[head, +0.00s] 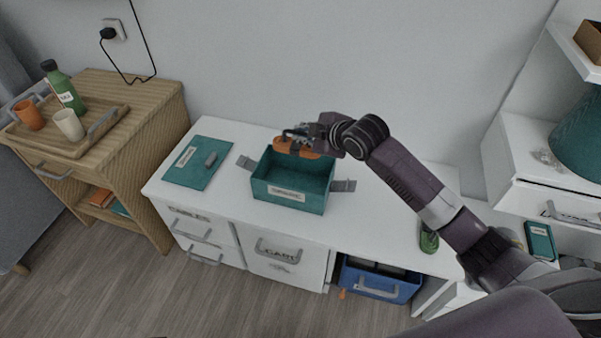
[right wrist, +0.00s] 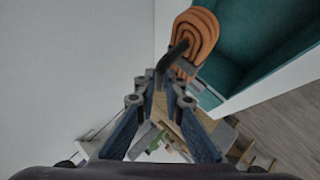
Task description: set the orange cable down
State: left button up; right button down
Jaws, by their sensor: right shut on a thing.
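The orange cable (head: 291,149) is a coiled bundle with a dark tie. My right gripper (head: 300,133) is shut on it and holds it over the back part of an open teal box (head: 288,199) on the white desk. In the right wrist view, the fingers (right wrist: 168,88) close at the dark tie, and the orange coil (right wrist: 196,36) hangs beyond the tips, overlapping the rim of the teal box (right wrist: 238,45). The box has grey side handles and a front label; the part of its floor that shows looks empty. My left gripper is not in view.
A teal lid (head: 190,172) with a grey handle lies left of the box on the white desk (head: 232,210). A wooden cabinet (head: 155,115) with a tray, bottle and cups stands at left. A blue bin (head: 381,283) sits under the desk. A green object (head: 428,239) is near the front right.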

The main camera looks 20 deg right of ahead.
aim_at(302, 148)
notch_tip(302, 148, down, 6)
jog(key=shift+r+b, duration=0.25)
jog(key=shift+b, duration=0.35)
notch_tip(302, 148, down, 3)
jog(key=shift+r+b, duration=0.1)
jog(key=shift+b, duration=0.35)
notch_tip(302, 148, down, 5)
jog(key=shift+f+b, duration=0.1)
jog(key=shift+b, duration=0.65)
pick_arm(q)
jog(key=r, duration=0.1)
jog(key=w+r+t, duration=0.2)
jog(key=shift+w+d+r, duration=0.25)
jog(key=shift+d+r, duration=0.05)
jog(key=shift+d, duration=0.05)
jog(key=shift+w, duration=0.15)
pick_arm(e)
jog(key=shift+f, duration=0.1)
jog(key=c, duration=2)
grip_release()
